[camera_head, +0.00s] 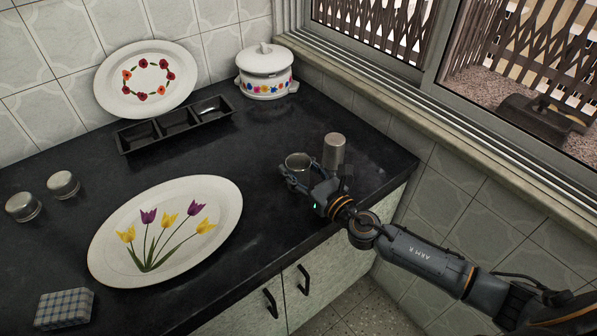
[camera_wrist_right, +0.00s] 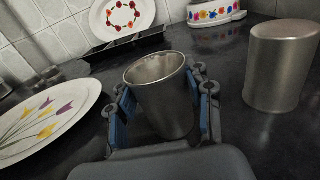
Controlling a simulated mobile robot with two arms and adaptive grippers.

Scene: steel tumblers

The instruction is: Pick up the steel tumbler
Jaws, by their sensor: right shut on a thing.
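An open-topped steel tumbler (camera_head: 297,163) stands upright at the right part of the black counter. My right gripper (camera_head: 303,187) is shut around it, and the gripper hides its lower part in the head view. In the right wrist view the same tumbler (camera_wrist_right: 160,95) sits between the blue pads of my right gripper (camera_wrist_right: 160,118). I cannot tell whether its base touches the counter. A second steel tumbler (camera_head: 334,151) stands upside down just to the right; it also shows in the right wrist view (camera_wrist_right: 281,68). My left gripper is not in view.
A tulip platter (camera_head: 100,262) lies left of the gripper. A black three-part tray (camera_head: 125,146), a flowered plate (camera_head: 109,88) and a lidded pot (camera_head: 264,66) stand behind. Two jars (camera_head: 63,183) and a checked box (camera_head: 63,308) are at left. The window sill (camera_head: 400,103) borders the right.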

